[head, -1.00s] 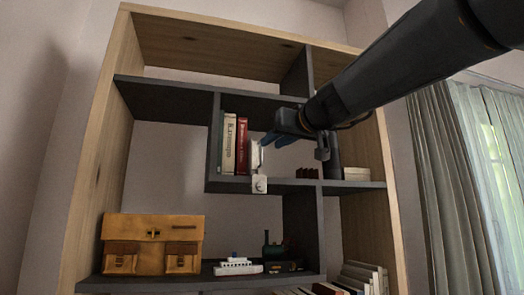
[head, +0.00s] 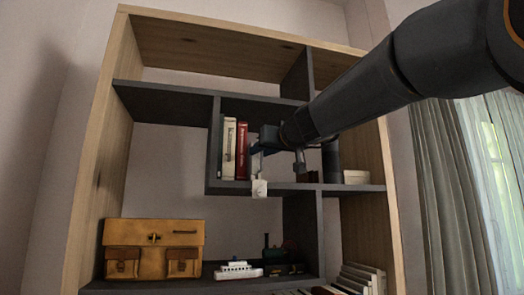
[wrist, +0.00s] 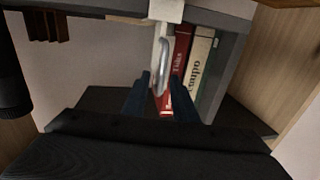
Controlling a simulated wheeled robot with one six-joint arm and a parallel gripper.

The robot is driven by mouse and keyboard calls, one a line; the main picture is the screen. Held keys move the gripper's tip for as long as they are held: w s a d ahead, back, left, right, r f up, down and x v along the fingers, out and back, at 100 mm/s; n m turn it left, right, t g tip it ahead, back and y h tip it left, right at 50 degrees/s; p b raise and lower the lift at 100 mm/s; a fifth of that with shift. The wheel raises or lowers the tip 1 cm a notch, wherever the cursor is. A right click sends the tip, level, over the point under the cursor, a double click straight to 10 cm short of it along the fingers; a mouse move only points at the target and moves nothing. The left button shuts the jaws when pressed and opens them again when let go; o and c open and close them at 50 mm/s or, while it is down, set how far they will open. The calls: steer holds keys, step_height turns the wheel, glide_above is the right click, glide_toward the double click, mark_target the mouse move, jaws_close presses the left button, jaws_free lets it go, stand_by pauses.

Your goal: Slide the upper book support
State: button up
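The upper book support (head: 256,163) is a thin white upright piece beside the books on the upper middle shelf. Its white block (head: 259,188) hangs at the shelf's front edge. In the wrist view the support (wrist: 161,62) stands by the red book, with a grey loop on its face. My gripper (head: 256,149) is at the support's upper part. In the wrist view its two dark blue fingers (wrist: 161,98) stand apart, with the support's end between them. Gaps seem to show beside it; contact cannot be made out.
A red book (head: 242,150) and a cream book (head: 229,148) stand left of the support. A dark cylinder (head: 331,160) and a white box (head: 356,177) are to the right. Below are a tan satchel (head: 153,248), a toy ship (head: 238,270) and a toy locomotive (head: 283,260).

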jaws_close()
stand_by(1.3)
